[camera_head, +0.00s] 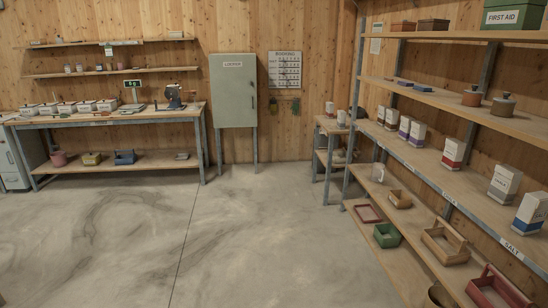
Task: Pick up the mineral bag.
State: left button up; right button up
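Several upright bags stand in a row on the middle board of the right-hand shelf. They include a white bag with a purple band (417,134), a white bag with a red band (454,153), a pale grey bag (504,184) and a white bag with a blue band (530,213). The bag print is too small to read, so I cannot tell which one is the mineral bag. A label reading SALT (511,248) is on the shelf edge below the blue-banded bag. Neither of my grippers is in view.
The right shelf (440,180) also holds brown pots (473,96), and trays and boxes (446,243) on its lowest board. A workbench (110,118) stands at the back left, and a grey cabinet (233,90) at the back wall. The concrete floor (220,240) between is clear.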

aim_at(330, 108)
jog(key=i+j+u, duration=0.25)
jog(key=i, duration=0.15)
jog(key=i+u, duration=0.3)
jog(key=i+j, duration=0.05)
jog(key=i, duration=0.05)
